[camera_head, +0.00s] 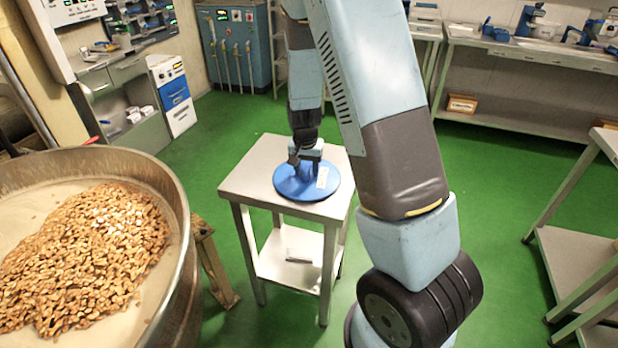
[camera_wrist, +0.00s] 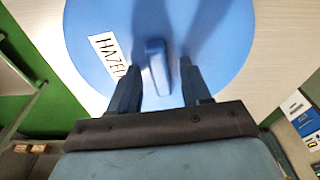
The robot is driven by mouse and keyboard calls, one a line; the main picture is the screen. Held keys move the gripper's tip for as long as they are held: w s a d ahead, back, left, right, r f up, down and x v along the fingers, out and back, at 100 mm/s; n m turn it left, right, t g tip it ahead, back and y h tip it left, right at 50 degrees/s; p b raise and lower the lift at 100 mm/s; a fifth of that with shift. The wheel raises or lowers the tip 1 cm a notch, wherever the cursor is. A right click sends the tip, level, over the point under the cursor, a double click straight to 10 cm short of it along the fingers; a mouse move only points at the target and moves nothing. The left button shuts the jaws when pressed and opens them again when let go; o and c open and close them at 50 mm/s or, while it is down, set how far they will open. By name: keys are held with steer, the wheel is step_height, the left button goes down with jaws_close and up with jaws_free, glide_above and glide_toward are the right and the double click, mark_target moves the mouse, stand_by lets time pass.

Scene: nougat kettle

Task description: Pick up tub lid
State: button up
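The tub lid is a round blue disc (camera_head: 288,186) lying flat on a small steel table (camera_head: 250,180). In the wrist view the lid (camera_wrist: 222,40) fills the upper middle. It has a raised blue handle (camera_wrist: 156,72) at its centre and a white label (camera_wrist: 106,55) reading "HAZEL", partly hidden by a finger. My gripper (camera_wrist: 158,66) is over the lid with its two fingers spread, one on each side of the handle. Gaps show between the fingers and the handle. In the head view my gripper (camera_head: 304,163) is low over the lid; exact height is unclear.
A large metal kettle (camera_head: 175,200) full of nuts stands at the left. The table has a lower shelf (camera_head: 275,262) with a small object on it. Steel benches stand at the back right and right edge. Green floor around the table is mostly clear.

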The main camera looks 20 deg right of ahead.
jaws_close()
stand_by(0.4)
